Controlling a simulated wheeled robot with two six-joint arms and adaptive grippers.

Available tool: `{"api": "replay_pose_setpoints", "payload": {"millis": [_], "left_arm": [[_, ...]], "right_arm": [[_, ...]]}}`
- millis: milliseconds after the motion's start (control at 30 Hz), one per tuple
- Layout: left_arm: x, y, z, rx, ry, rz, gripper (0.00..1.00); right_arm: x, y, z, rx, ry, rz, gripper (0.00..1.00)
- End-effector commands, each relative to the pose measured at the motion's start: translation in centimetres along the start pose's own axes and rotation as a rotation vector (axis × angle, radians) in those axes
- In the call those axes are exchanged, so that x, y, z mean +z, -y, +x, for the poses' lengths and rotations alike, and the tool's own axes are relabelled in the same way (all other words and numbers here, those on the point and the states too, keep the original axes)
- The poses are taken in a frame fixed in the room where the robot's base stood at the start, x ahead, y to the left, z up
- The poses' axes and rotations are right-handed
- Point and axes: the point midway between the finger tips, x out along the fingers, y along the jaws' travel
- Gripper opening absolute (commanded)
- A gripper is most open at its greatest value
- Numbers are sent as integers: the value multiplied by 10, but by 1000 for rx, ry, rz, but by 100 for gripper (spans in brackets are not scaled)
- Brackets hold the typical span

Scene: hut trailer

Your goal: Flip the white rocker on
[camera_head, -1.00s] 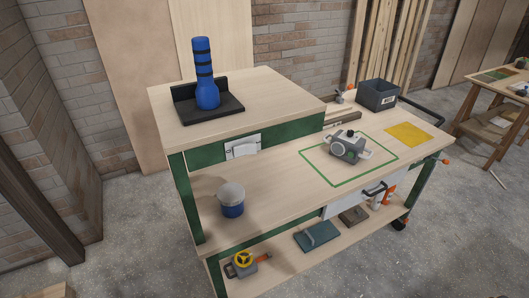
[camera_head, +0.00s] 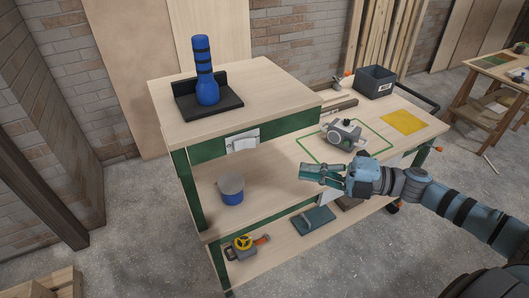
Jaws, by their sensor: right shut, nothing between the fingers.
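The white rocker (camera_head: 243,143) sits on a white plate on the green front panel under the raised shelf of the workbench. It is small, and I cannot tell which way it is tipped. My right gripper (camera_head: 309,173) is shut and empty. It appears in front of the bench top, to the right of and lower than the rocker in the picture, clearly apart from it. My left gripper is out of view.
A blue bottle (camera_head: 206,75) stands on a black tray on the raised shelf (camera_head: 270,80). A blue tin with a grey lid (camera_head: 231,189) stands on the bench below the rocker. A grey machine (camera_head: 343,133) and dark bin (camera_head: 375,82) are to the right.

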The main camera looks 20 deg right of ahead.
Motion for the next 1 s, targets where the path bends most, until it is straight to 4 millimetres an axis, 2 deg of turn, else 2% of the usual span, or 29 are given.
{"api": "replay_pose_setpoints", "payload": {"millis": [100,367,533,667,867,900,1000], "left_arm": [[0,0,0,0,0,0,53],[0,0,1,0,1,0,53],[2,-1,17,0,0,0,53],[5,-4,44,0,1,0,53],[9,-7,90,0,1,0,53],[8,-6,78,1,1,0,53],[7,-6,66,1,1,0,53]], "right_arm": [[-12,-2,0,10,-52,-24,0],[-11,-1,0,11,-49,-27,0],[-10,3,7,10,-49,-28,0],[-11,8,20,9,-50,-30,0],[-12,8,51,21,-46,-36,0],[-13,-1,57,26,-49,-31,0],[-14,-7,76,25,-48,-27,0]]}}
